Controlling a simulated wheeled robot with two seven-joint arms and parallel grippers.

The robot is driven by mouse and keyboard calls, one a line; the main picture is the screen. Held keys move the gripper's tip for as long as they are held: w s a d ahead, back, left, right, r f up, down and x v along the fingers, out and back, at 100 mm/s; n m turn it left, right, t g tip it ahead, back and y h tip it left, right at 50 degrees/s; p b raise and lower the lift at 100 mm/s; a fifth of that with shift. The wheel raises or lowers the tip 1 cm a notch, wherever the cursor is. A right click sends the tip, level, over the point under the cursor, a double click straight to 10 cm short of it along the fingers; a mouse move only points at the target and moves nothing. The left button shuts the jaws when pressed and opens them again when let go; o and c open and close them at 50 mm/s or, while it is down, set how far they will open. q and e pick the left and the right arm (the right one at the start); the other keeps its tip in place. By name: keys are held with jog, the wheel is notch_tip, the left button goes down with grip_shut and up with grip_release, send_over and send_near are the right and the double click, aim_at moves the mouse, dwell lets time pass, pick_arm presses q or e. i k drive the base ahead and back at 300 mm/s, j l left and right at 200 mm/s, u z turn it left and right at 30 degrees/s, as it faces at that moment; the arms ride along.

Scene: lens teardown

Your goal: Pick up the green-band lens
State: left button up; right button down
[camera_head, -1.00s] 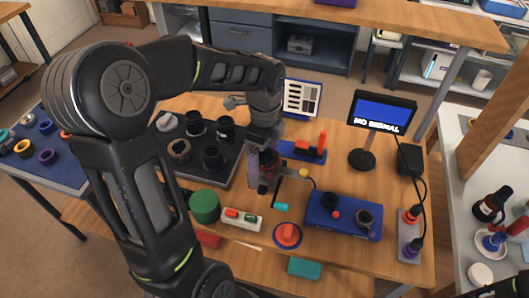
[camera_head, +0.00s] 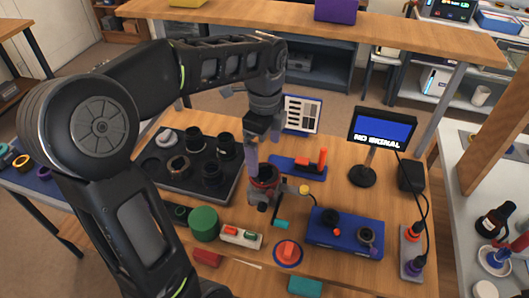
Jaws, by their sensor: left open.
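My left gripper (camera_head: 262,146) is open and points down, just above and behind a dark cylindrical part (camera_head: 266,172) with a reddish ring. That part sits in a small dark holder on the wooden table, and nothing shows between the fingers. Several black lenses stand upright in the dark tray (camera_head: 227,192) left of the gripper, including one at the back (camera_head: 225,143) and one in front (camera_head: 211,174). I cannot make out a green band on any of them. My right gripper is not in view.
A green cylinder (camera_head: 204,224) and a white block with coloured buttons (camera_head: 241,237) are at the table's front. A blue box (camera_head: 343,234), a red-and-blue button (camera_head: 288,253) and a monitor (camera_head: 382,129) stand to the right. My left arm covers the left side.

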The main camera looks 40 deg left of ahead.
aim_at(227, 151)
jog(key=k, duration=1)
